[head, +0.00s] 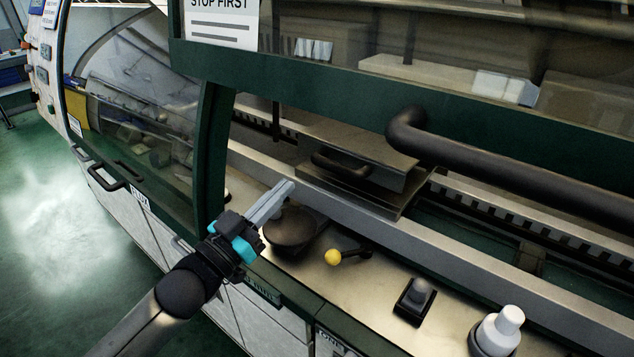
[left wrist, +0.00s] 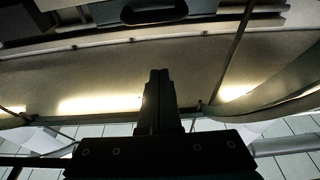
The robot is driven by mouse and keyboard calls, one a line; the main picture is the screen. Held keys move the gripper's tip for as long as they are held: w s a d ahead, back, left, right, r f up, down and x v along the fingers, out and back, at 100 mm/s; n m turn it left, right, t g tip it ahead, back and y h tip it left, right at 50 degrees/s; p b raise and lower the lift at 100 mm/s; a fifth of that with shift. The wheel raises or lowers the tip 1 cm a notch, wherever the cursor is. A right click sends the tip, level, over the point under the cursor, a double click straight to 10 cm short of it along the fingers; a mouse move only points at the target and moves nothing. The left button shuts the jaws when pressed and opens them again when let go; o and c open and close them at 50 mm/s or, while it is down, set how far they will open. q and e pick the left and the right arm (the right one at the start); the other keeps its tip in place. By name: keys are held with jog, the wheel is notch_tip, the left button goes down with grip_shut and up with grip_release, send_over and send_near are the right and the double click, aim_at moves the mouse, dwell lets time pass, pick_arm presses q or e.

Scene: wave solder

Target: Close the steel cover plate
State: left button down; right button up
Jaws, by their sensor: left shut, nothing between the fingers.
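The steel cover plate (head: 345,187) lies inside the machine, behind the front rail, with a dark bar handle (head: 340,163) on it. Another flat grey piece overlaps it, and I cannot tell how far the plate is open. My left gripper (head: 291,184) is shut and empty. In the head view its fingertips appear in front of and to the left of the plate, apart from it. In the left wrist view the shut fingers (left wrist: 160,75) point up toward a dark handle (left wrist: 153,12) at the top edge. My right gripper is not in view.
A dark round dish (head: 291,228) stands on the steel ledge below my left gripper. A yellow-knobbed lever (head: 333,257), a black switch block (head: 415,300) and a white bottle (head: 498,330) stand along the ledge. A thick dark pipe handle (head: 500,165) crosses above right.

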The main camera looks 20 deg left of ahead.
pick_arm(q)
jog(key=w+d+f, duration=0.1)
jog(key=w+d, duration=0.3)
jog(key=w, duration=0.7)
jog(key=shift+b, duration=0.45)
jog(key=shift+s, duration=0.1)
